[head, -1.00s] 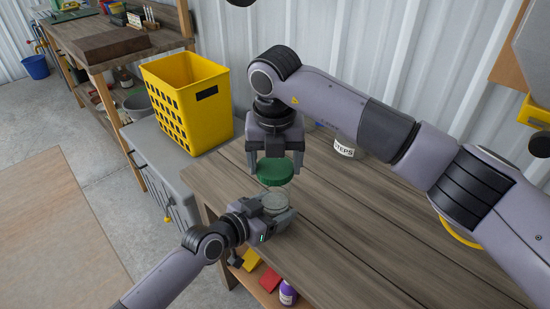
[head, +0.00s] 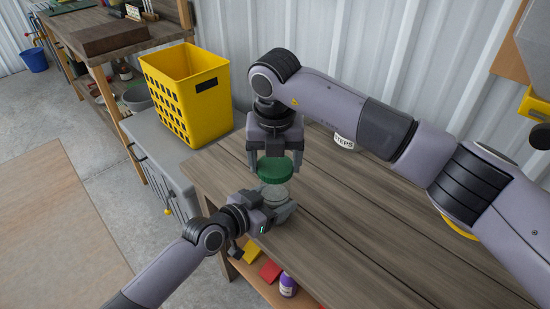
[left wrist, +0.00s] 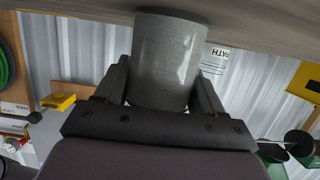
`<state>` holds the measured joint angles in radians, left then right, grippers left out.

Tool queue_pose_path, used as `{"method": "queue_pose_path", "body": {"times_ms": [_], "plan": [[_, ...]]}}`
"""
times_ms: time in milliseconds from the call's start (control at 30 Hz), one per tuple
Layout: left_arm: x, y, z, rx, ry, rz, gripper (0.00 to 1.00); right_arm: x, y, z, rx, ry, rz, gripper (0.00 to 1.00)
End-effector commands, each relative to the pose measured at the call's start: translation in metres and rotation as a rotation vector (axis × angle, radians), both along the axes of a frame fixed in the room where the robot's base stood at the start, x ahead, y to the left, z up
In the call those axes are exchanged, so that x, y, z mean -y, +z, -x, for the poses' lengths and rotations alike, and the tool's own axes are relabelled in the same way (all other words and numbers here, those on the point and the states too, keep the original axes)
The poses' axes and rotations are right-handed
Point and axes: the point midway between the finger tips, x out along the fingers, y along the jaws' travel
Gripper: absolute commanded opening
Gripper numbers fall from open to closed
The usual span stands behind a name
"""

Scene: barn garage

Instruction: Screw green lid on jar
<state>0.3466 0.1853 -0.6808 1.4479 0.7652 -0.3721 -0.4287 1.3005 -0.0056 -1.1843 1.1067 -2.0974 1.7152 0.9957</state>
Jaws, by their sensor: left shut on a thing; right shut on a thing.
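The green lid (head: 275,169) is held in my right gripper (head: 275,162), which points down from above. The jar (head: 274,193) is clear grey glass and stands on the wooden workbench (head: 360,220) near its left end. My left gripper (head: 279,207) is shut around the jar from the side. The left wrist view shows the jar (left wrist: 168,60) between both fingers, with the picture upside down. The lid is right above the jar mouth in the head view. I cannot tell whether lid and rim touch.
A white labelled container (head: 344,141) stands behind my right arm on the bench. A yellow basket (head: 187,95) stands on a grey cabinet to the left. A purple bottle (head: 288,285) is on the shelf below the bench. The bench's right part is clear.

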Motion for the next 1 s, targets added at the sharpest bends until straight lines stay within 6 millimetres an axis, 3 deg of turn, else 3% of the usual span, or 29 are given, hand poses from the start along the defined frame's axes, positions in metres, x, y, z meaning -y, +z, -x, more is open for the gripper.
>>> {"method": "queue_pose_path", "body": {"times_ms": [667, 700, 767, 1000], "plan": [[0.000, -0.001, 0.000, -0.001, 0.000, -0.001, 0.14, 0.000, -0.011, 0.000, 0.000, 0.000, 0.000, 0.49], [0.000, -0.001, 0.000, -0.001, 0.000, -0.001, 0.00, 0.000, -0.012, 0.000, 0.000, 0.000, 0.000, 0.49], [0.000, -0.001, 0.000, -0.001, 0.000, -0.001, 0.00, 0.000, -0.012, 0.000, 0.000, -0.004, 0.000, 0.49], [0.000, -0.001, 0.000, -0.001, 0.000, -0.001, 0.00, -0.002, -0.011, 0.000, -0.001, -0.235, 0.001, 0.49]]}}
